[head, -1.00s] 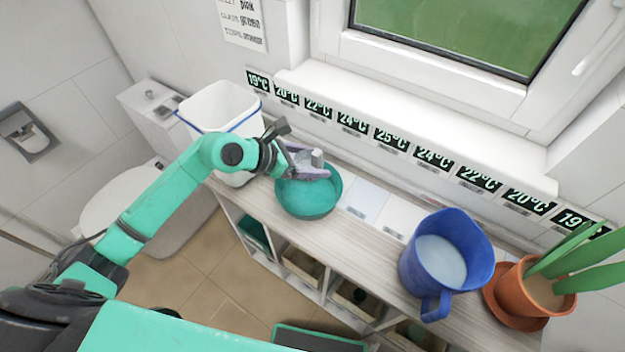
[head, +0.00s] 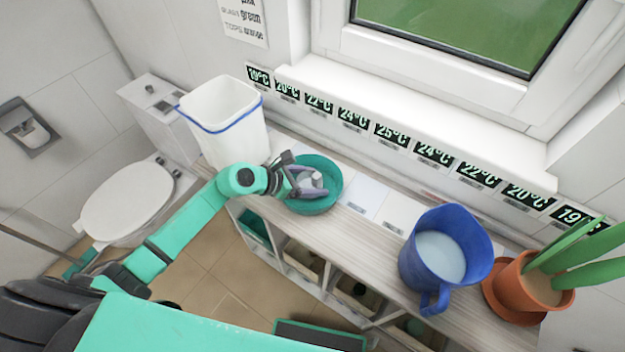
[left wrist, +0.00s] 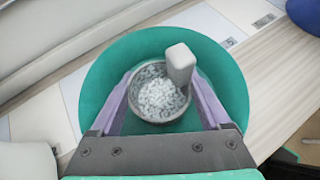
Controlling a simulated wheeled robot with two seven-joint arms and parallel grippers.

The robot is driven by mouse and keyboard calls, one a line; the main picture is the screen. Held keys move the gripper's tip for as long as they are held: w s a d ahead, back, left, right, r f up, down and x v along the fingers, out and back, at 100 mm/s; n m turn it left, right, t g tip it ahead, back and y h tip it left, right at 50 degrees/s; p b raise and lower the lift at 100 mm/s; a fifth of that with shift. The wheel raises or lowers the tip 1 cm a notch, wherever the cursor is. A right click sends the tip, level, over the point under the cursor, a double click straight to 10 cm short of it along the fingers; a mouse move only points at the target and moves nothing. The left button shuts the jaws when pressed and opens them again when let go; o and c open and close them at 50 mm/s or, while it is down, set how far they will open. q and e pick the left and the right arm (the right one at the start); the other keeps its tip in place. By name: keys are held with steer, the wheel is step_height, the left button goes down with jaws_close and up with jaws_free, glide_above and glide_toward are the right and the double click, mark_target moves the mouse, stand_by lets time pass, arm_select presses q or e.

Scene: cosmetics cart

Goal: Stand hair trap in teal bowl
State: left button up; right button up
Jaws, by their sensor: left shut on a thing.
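The teal bowl (head: 328,168) stands on the wooden shelf top, left of centre in the head view. It also fills the middle of the left wrist view (left wrist: 228,75). My left gripper (head: 312,183) is at the bowl, its purple fingers over the bowl's near left part. It is shut on the hair trap (left wrist: 160,98), a round grey cup with pale speckled contents and a white upright block at its rim. The trap looks upright within the bowl's outline. I cannot tell whether its underside touches the bowl floor. My right gripper is not in view.
A white bin (head: 225,115) with a blue rim stands left of the bowl. A blue jug (head: 445,255) and a potted plant (head: 530,285) stand to the right. Flat white cards (head: 362,196) lie beside the bowl. The wall with temperature labels (head: 390,135) runs behind.

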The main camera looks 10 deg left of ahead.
arm_select(q)
steer(key=shift+f, duration=0.3)
steer(key=o, duration=1.2)
steer(key=shift+r, duration=0.15)
